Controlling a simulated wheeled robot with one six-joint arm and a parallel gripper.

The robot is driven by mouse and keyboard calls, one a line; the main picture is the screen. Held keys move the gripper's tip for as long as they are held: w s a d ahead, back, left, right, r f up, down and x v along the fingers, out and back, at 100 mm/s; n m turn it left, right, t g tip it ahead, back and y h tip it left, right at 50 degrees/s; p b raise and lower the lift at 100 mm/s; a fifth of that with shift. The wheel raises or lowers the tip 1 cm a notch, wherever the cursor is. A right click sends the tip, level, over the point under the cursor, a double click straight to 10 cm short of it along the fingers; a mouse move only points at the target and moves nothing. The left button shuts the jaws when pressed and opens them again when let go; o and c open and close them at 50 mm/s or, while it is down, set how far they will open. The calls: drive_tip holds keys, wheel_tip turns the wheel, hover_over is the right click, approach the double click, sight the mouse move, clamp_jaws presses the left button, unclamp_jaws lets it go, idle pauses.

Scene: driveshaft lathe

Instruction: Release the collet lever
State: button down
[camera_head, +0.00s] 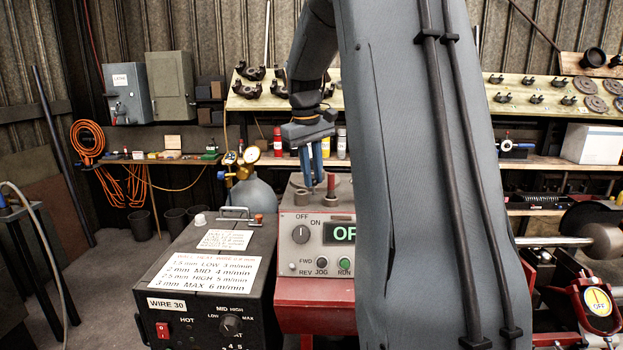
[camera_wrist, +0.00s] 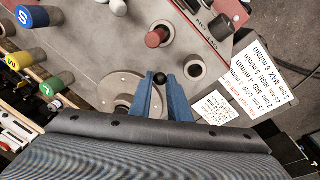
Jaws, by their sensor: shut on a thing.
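My gripper (camera_head: 313,184) points down over the top of the grey machine housing. The rest of the lever is hidden by the fingers and the wrist body. A round metal hub (camera_wrist: 122,84) on the housing lies beside the fingers, partly covered. In the head view the knob is too small to make out.
A red-topped post (camera_head: 331,184) stands close beside the fingers; it also shows in the wrist view (camera_wrist: 157,37). A control panel (camera_head: 318,243) is on the housing's front. A black wire-feed box (camera_head: 205,290) stands left. A gas bottle (camera_head: 253,195) is behind.

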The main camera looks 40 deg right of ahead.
drive_tip(key=shift+s+a+f+t+h+b, duration=0.1)
drive_tip(key=shift+s+a+t+h+b, duration=0.15)
drive_tip(key=shift+t+b, duration=0.2)
drive_tip(key=shift+d, duration=0.1)
drive_tip(key=c, duration=1.7)
unclamp_jaws()
drive_tip(key=shift+o, duration=0.2)
drive_tip(key=b+v, duration=0.2)
drive_tip(key=v, duration=0.6)
drive_tip(key=shift+b, duration=0.35)
drive_tip(key=shift+w, duration=0.1)
drive_tip(key=shift+f, duration=0.1)
